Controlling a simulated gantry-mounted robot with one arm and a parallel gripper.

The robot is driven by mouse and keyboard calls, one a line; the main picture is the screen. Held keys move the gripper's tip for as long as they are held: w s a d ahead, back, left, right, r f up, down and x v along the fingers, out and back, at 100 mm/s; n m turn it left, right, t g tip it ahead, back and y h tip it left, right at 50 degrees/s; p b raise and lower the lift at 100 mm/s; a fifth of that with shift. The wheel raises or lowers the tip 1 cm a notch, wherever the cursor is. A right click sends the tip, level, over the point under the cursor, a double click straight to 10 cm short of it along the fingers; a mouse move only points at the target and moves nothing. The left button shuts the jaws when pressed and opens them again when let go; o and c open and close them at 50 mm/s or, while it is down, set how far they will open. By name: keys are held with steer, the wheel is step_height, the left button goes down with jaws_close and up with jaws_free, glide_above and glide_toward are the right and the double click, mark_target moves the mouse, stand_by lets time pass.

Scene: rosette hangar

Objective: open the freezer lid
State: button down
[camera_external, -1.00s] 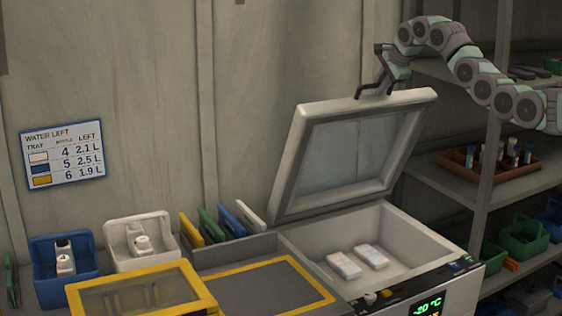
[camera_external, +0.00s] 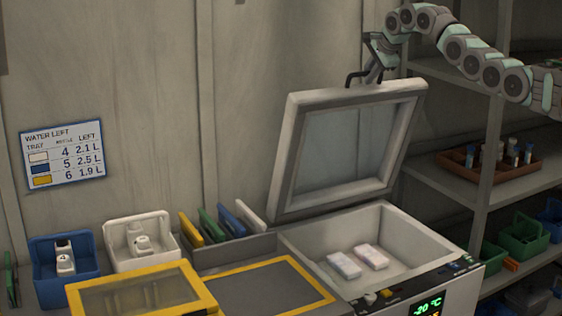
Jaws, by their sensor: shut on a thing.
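The freezer lid (camera_external: 348,150) is a pale panel with a grey inner face. It stands raised and tilted back from the freezer (camera_external: 402,238), hinged at the rear. My gripper (camera_external: 368,76) is at the lid's top edge, shut on the dark lid handle (camera_external: 352,78). The fingertips are small and dark, so their exact grip is hard to make out. The freezer's inside is exposed, with two pale packs (camera_external: 358,260) lying on its floor.
A yellow-framed box (camera_external: 140,292) and a yellow-edged grey mat (camera_external: 262,290) are left of the freezer. White (camera_external: 140,240) and blue (camera_external: 62,270) bins stand behind. Shelves (camera_external: 455,180) with a brown tube rack (camera_external: 520,168) are at the right. The wall is close behind the lid.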

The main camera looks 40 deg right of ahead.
steer(key=c, duration=1.4)
jaws_free()
steer(key=shift+a, duration=0.1)
steer(key=shift+c, duration=0.2)
steer(key=b+v, duration=0.3)
steer(key=v, duration=0.7)
steer(key=shift+s+r, duration=0.2)
steer(key=shift+r, duration=0.15)
